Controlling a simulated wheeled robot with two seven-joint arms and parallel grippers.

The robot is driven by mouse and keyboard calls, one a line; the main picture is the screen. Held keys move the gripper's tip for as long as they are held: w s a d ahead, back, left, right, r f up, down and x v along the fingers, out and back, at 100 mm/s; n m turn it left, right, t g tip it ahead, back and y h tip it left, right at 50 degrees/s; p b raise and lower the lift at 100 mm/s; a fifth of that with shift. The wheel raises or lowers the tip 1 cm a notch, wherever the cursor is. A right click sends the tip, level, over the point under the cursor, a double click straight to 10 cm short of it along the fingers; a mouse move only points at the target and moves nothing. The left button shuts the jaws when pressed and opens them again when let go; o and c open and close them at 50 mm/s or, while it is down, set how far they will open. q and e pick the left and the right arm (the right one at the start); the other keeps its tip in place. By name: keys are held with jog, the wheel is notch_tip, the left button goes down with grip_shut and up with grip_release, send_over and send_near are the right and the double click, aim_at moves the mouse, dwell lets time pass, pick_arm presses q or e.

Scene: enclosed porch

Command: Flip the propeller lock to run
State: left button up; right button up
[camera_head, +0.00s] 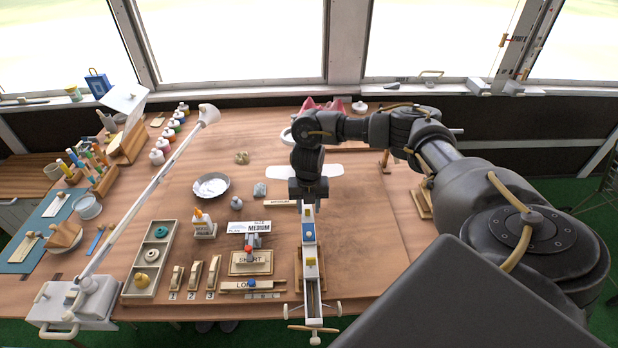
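A white model plane (310,285) lies lengthwise at the table's front middle, with a wooden propeller (313,328) at its near end. Its top carries a blue part (308,232) and a yellow part (311,262); which of these, if any, is the propeller lock, I cannot tell. No run marking is readable. My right gripper (308,203) points down over the far part of the plane, beyond the blue part. It hides what lies under it, and its fingers are too small and dark to read. My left gripper is not in view.
A long-armed lamp (140,205) crosses the left. The table right of the plane (365,240) is mostly clear.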

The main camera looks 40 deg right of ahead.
jog(key=shift+w+a+f, duration=0.1)
jog(key=shift+w+f, duration=0.1)
jog(key=shift+w, duration=0.2)
jog(key=shift+c, duration=1.1)
jog(key=shift+s+r, duration=0.1)
jog(key=shift+s, duration=0.1)
jog(key=c, duration=0.5)
grip_shut()
jog(key=shift+w+d+f+g+y+b, duration=0.2)
jog(key=shift+w+g+y+b, duration=0.1)
jog(key=shift+g+b, duration=0.15)
jog(key=shift+r+g+p, duration=0.15)
jog(key=shift+g+p, duration=0.1)
jog(key=shift+p, duration=0.1)
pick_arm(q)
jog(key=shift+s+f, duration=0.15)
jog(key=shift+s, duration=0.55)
pick_arm(e)
jog(key=shift+y, duration=0.3)
jog(key=o, duration=0.7)
grip_release()
